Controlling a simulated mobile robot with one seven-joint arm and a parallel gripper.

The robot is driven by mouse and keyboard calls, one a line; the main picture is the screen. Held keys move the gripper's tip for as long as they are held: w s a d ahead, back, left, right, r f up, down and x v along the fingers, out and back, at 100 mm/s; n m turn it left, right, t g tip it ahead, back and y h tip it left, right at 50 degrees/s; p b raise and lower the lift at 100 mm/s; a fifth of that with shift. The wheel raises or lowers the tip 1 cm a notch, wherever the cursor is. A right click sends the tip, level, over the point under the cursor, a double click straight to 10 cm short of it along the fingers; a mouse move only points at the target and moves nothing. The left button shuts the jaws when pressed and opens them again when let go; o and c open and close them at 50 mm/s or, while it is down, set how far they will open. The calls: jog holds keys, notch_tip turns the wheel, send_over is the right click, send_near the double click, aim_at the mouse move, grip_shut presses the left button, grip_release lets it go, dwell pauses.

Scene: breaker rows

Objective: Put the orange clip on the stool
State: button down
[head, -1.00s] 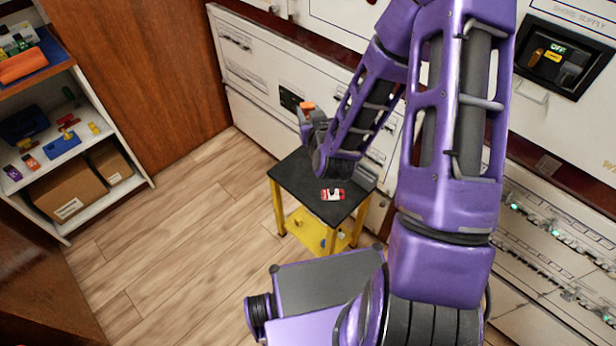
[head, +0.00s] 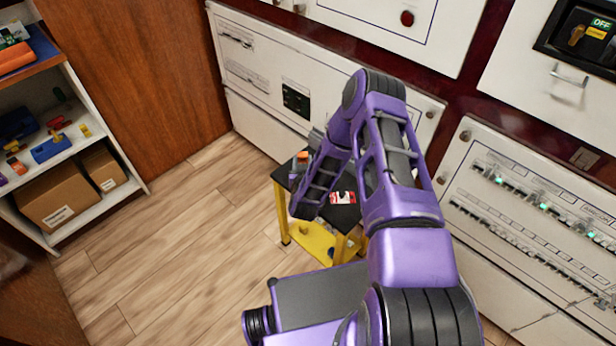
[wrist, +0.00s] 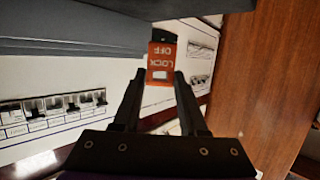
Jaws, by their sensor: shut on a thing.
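The orange clip (wrist: 162,62) is between the fingertips of my gripper (wrist: 160,78) in the wrist view, with "LOCK OFF" lettering upside down. My gripper is shut on it. In the head view the clip (head: 302,155) shows as a small orange spot, with my gripper (head: 301,166) mostly hidden by my arm. The stool (head: 339,215) has a black top and yellow legs. The gripper and clip appear over or near its far left part; I cannot tell the height between them. My forearm covers much of the stool's top.
A red and white tag (head: 343,198) lies on the stool's top. White cabinets (head: 262,75) stand close behind it. A shelf (head: 75,150) with boxes and small coloured parts is at the left. The wooden floor (head: 190,245) between is clear.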

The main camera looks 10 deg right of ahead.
jog(key=shift+f+b, duration=0.45)
jog(key=shift+f, duration=2.05)
jog(key=shift+c, duration=2.2)
grip_release()
jog(key=shift+f, duration=0.15)
jog(key=shift+s+a+r, duration=0.15)
jog(key=shift+s+r, duration=0.15)
jog(key=shift+r, duration=0.05)
jog(key=p+v, duration=0.2)
jog(key=v, duration=0.9)
jog(key=shift+s, duration=0.1)
